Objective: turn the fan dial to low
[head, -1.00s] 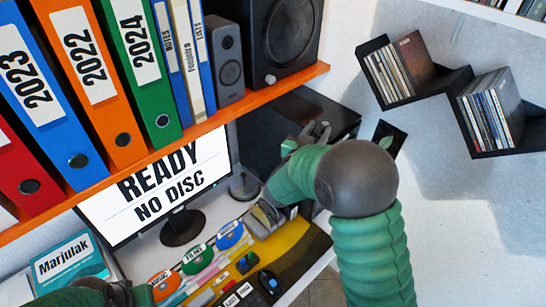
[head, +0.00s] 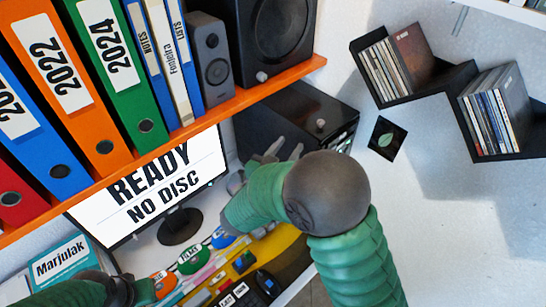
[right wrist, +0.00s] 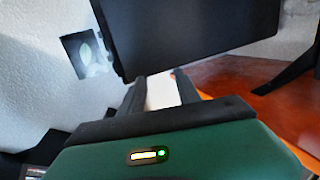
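I see no dial marked as a fan dial. A small round pale knob (head: 320,124) shows on the black box (head: 285,112) under the orange shelf in the head view; its setting is too small to read. My right gripper (head: 279,148) is in front of the box's lower edge, left of and below the knob, and looks apart from it. In the right wrist view my right gripper's two dark fingers (right wrist: 163,85) stand apart with nothing visible held between them.
An orange shelf (head: 190,133) with binders and a speaker (head: 268,38) crosses above. A monitor (head: 150,185) stands at the left of the desk. A black leaf card (head: 386,138) is on the wall, and zigzag disc shelves (head: 425,85) hang at the right.

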